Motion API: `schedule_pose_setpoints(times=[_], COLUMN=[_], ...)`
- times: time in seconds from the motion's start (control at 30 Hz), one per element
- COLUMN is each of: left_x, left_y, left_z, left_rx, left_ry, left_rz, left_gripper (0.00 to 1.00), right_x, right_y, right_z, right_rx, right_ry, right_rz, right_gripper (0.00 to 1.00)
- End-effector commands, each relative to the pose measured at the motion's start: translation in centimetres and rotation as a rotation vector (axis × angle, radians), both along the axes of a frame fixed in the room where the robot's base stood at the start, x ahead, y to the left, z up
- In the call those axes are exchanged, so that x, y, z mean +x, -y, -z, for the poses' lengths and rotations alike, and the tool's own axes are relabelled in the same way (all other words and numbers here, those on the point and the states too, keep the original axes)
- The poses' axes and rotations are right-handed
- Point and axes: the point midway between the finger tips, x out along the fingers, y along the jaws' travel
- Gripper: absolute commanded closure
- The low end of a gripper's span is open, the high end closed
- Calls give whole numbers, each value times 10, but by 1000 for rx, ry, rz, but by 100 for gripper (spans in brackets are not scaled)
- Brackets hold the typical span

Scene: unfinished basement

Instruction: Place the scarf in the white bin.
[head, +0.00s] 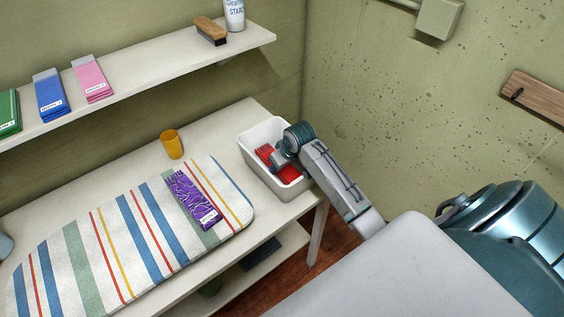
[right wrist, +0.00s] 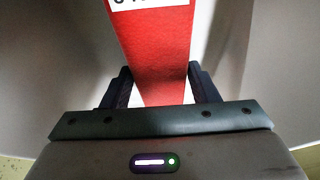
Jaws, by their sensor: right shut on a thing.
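The white bin (head: 248,143) stands at the right end of the table. My right gripper (head: 280,160) reaches down into its opening. A red folded scarf (head: 265,153) shows inside the bin's rim, beside and under the gripper. In the right wrist view, the gripper (right wrist: 160,88) is shut on the red scarf (right wrist: 155,55), which has a white label at the top edge. Pale walls surround it. Whether the scarf touches the bin's floor is hidden. A purple patterned scarf (head: 190,196) with fringe and a white label lies on the striped ironing pad. My left gripper is not in view.
The striped pad (head: 75,258) covers much of the table (head: 218,133). An orange cup (head: 171,144) stands behind it. A wall shelf (head: 150,69) above holds green, blue and pink folded items, a brush (head: 211,30) and a starch can (head: 234,14).

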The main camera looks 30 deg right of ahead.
Motion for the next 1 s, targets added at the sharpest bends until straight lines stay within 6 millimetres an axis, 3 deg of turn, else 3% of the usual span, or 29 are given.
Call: schedule_pose_setpoints(times=[0.17,0.2,0.3,0.67,0.77,1.0], left_x=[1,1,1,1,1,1], left_y=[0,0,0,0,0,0], left_z=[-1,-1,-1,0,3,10], left_rx=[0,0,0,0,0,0], left_ry=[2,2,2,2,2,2], left_rz=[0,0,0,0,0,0], left_gripper=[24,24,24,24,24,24], right_x=[0,0,0,0,0,-20], right_y=[0,0,0,0,0,3], right_z=[3,4,4,-1,-11,-59], right_rx=[0,0,0,0,-1,-4], right_ry=[0,-1,-1,1,2,4], right_rz=[0,0,0,-1,-2,-2], right_gripper=[70,44,24,24,24,24])
